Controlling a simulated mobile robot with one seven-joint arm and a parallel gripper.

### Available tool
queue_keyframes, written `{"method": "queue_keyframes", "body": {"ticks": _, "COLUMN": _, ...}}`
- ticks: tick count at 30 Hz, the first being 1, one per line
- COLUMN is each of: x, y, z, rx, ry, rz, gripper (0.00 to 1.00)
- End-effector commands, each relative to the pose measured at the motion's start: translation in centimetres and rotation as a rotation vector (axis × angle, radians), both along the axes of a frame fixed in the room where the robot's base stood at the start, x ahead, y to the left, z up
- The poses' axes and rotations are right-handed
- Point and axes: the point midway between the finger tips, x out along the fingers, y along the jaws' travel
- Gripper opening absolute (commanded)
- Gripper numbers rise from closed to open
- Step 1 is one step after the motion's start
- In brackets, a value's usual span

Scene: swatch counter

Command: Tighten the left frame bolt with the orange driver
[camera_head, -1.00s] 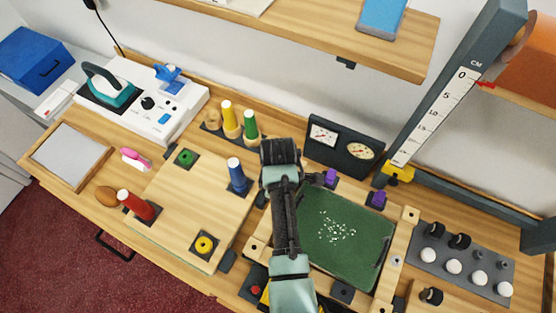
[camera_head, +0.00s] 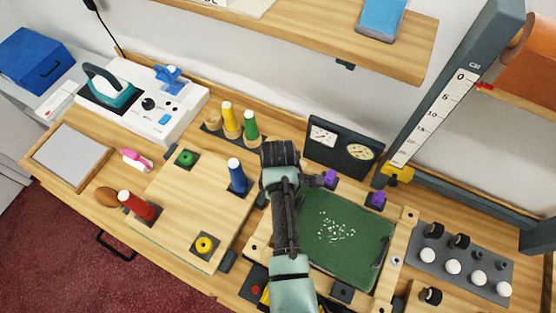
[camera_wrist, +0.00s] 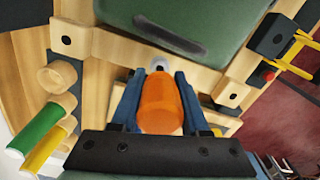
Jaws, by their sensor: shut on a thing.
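The orange driver (camera_wrist: 159,106) is between the blue fingers of my gripper (camera_wrist: 159,78) in the wrist view. My gripper is shut on its handle. A grey round bolt head (camera_wrist: 158,65) on the wooden frame rail (camera_wrist: 110,48) shows just past the far end of the driver. The driver's tip is hidden behind its handle, so I cannot tell if it touches the bolt. In the head view my arm covers the frame's left rail, the driver and the fingers. The frame's right rail (camera_head: 399,240) holds another grey bolt (camera_head: 396,260).
The green mat (camera_head: 345,240) with white specks lies inside the frame. Left of my arm stand the blue peg (camera_head: 237,177), green peg (camera_head: 250,125) and yellow peg (camera_head: 230,118). A dark gauge box (camera_head: 342,150) stands behind. A grey knob tray (camera_head: 455,275) is at right.

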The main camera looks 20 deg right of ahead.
Motion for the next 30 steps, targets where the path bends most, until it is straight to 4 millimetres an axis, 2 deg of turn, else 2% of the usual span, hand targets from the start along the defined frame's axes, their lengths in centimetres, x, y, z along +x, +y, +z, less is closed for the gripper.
{"method": "queue_keyframes", "body": {"ticks": 4, "x": 0.03, "y": 0.00, "z": 0.07, "rx": -0.001, "ry": -0.001, "rz": -0.013, "gripper": 0.00}}
{"method": "queue_keyframes", "body": {"ticks": 7, "x": 0.01, "y": 0.03, "z": 0.20, "rx": 0.000, "ry": 0.000, "rz": -0.095, "gripper": 0.00}}
{"method": "queue_keyframes", "body": {"ticks": 30, "x": 0.02, "y": 0.20, "z": 0.18, "rx": 0.001, "ry": -0.001, "rz": -1.137, "gripper": 0.00}}
